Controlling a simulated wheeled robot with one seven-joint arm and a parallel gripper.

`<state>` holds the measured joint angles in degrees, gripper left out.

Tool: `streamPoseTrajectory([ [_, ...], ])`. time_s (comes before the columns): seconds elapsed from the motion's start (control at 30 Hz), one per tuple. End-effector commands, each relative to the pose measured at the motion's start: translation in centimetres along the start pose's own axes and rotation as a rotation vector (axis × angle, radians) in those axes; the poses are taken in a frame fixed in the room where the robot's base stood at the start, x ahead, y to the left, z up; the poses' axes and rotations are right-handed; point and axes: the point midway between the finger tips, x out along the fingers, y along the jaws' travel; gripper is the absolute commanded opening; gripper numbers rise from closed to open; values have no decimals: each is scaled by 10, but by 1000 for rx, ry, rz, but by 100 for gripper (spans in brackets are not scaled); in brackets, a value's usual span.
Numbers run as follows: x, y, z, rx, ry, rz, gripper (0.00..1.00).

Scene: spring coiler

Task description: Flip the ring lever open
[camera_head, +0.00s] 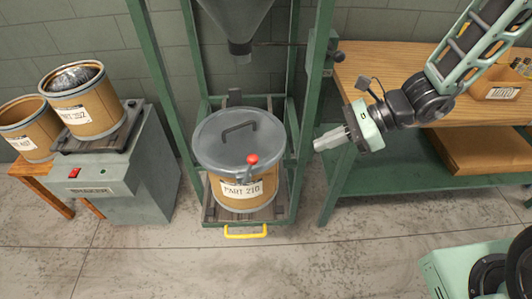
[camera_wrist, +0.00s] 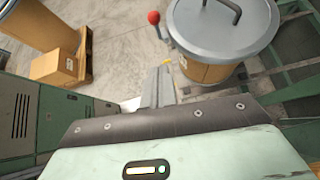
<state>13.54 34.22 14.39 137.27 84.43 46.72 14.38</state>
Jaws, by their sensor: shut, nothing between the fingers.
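The ring lever (camera_head: 249,169) with a red ball knob is on the front rim of a drum. Its red knob also shows in the wrist view (camera_wrist: 153,18), with the thin arm reaching to the rim. The drum (camera_head: 243,199) is brown, labelled PART 210, with a grey lid (camera_head: 239,139) that has a dark handle. It stands upright inside a green frame. My gripper (camera_head: 326,140) is shut and empty, right of the drum and apart from it. In the wrist view my gripper fingers (camera_wrist: 158,84) are below the knob in the picture, not touching it.
A yellow handle (camera_head: 246,232) sticks out low in front of the drum. Green frame posts (camera_head: 309,118) stand beside it, with a hopper (camera_head: 238,22) above. A wooden bench (camera_head: 400,62) is at right. A grey machine with a drum (camera_head: 112,170) is at left.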

Motion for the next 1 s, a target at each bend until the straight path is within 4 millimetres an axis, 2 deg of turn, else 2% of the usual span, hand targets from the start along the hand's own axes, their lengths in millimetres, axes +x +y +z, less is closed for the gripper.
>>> streamPoseTrajectory([
  [0.47, 92, 3, 1, -5, 2, 9, 0],
  [0.5, 97, 3, 6, -8, 1, 8, 0],
  [0.7, 114, 3, 24, -8, 2, 6, 0],
  [1.0, 120, 2, 29, -7, 2, 4, 0],
])
